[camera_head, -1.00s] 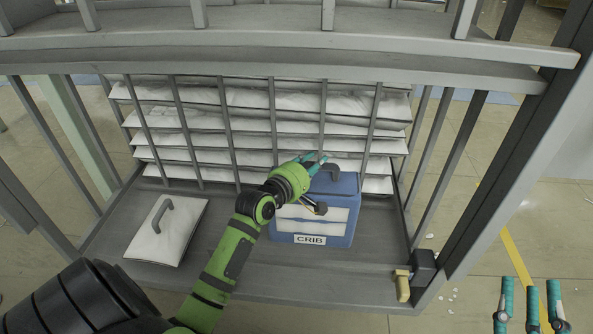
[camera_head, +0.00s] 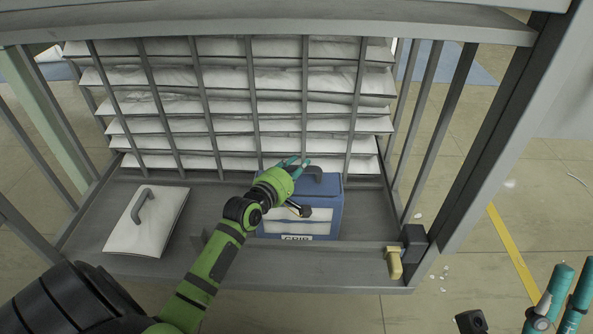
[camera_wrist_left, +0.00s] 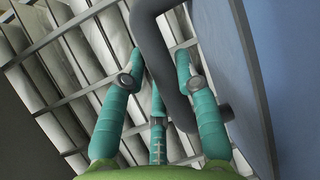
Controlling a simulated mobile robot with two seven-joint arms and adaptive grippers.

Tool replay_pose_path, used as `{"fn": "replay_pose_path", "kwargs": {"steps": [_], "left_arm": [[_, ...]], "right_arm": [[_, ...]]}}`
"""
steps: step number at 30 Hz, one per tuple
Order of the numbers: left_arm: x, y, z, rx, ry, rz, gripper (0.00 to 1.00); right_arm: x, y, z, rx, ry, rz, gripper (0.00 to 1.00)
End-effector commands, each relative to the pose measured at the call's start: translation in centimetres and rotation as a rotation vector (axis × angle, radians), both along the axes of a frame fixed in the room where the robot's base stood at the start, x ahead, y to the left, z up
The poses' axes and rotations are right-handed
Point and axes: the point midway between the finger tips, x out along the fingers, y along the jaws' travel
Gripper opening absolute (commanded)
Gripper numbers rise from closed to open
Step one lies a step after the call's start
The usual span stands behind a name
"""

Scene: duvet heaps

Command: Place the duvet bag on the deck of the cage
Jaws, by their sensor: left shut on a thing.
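The blue duvet bag (camera_head: 333,207), with white windows and a CRIB label, is upright inside the cage (camera_head: 415,290) at the front. A low front rail hides its bottom edge and part of the label, so I cannot tell whether it touches the deck (camera_head: 85,220). My left gripper (camera_head: 297,165) is shut on its grey handle (camera_head: 318,178). In the left wrist view, the teal fingers (camera_wrist_left: 155,95) are around the handle (camera_wrist_left: 160,60), beside the blue side (camera_wrist_left: 295,70). My right gripper (camera_head: 562,295) is at the lower right, partly cut off, with fingers apart and empty.
A white bag (camera_head: 150,230) with a grey handle lies on the deck at left. White duvets (camera_head: 230,105) are stacked behind bars at the back. A yellowish latch (camera_head: 394,262) is at the front right. Cage side bars stand on both sides.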

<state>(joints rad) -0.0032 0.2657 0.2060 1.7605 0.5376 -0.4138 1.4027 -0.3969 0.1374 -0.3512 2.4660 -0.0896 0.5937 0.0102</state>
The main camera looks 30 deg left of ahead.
Motion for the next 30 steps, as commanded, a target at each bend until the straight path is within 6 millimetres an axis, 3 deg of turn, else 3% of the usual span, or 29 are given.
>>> {"fn": "replay_pose_path", "kwargs": {"steps": [8, 9, 10, 11, 23, 30], "left_arm": [[0.1, 0.0, 0.3, 0.001, -0.008, 0.001, 0.00], [0.0, 0.0, -0.1, 0.000, 0.001, 0.000, 0.39], [0.0, 0.0, -0.1, 0.000, 0.001, 0.000, 0.51], [0.0, 0.0, -0.1, 0.000, 0.001, 0.000, 0.55], [-0.3, 0.0, 0.2, 0.000, 0.002, 0.000, 0.55], [-4.2, -0.2, 1.0, 0.001, 0.004, 0.000, 0.55]], "right_arm": [[0.0, 0.0, 0.1, 0.001, -0.001, 0.000, 0.40], [0.0, 0.0, 0.1, 0.002, -0.002, 0.000, 0.40], [0.0, 0.0, 0.1, 0.002, -0.002, 0.000, 0.40], [0.0, 0.0, 0.1, 0.002, -0.002, 0.000, 0.40], [0.1, 0.0, 0.3, -0.002, 0.001, -0.002, 0.40], [0.8, 1.3, 0.8, -0.060, 0.104, 0.006, 0.40]]}}
